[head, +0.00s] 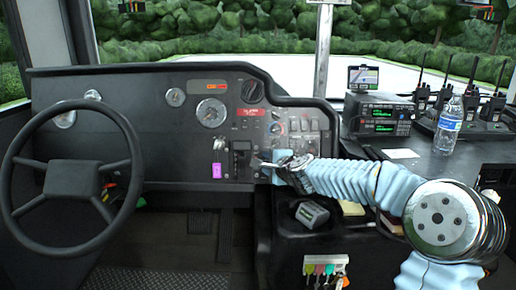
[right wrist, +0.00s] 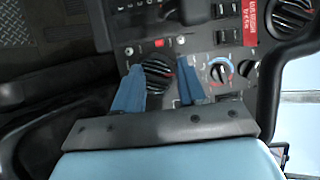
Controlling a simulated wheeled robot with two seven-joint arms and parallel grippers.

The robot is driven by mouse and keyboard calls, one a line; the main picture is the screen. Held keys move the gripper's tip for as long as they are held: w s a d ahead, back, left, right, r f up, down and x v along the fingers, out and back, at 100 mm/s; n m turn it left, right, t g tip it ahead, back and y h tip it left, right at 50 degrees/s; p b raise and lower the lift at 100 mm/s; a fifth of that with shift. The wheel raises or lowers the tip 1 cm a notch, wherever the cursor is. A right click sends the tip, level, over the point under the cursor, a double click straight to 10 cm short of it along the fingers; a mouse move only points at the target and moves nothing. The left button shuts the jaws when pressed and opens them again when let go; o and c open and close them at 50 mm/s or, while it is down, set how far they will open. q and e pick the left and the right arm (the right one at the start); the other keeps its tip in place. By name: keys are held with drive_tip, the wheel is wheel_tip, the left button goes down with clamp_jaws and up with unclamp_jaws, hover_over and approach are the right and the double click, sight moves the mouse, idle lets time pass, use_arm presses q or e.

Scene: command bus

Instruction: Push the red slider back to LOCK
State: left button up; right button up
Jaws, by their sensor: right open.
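My right gripper (head: 262,163) reaches in from the right to the dashboard's control panel (head: 285,125). In the right wrist view its two blue fingers (right wrist: 160,85) are spread apart with nothing held between them. A dark round knob (right wrist: 157,72) shows behind the gap. A small red piece (right wrist: 159,43) shows on the panel just beyond the fingertips; I cannot tell for sure whether it is the red slider. No LOCK marking is readable. My left gripper is not in view.
A steering wheel (head: 75,175) stands at the left. A red label (head: 248,112) and a pink tag (head: 217,171) are near the gripper. A radio (head: 380,115), a water bottle (head: 448,125) and several handsets are on the right console. A grey box (head: 312,214) sits below my arm.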

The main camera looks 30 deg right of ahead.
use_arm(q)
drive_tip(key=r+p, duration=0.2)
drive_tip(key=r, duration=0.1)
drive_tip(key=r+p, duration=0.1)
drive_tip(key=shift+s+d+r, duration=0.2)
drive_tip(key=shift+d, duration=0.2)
use_arm(e)
drive_tip(key=x, duration=0.8)
drive_tip(key=shift+w, duration=0.35)
drive_tip(key=shift+f, duration=0.15)
clamp_jaws()
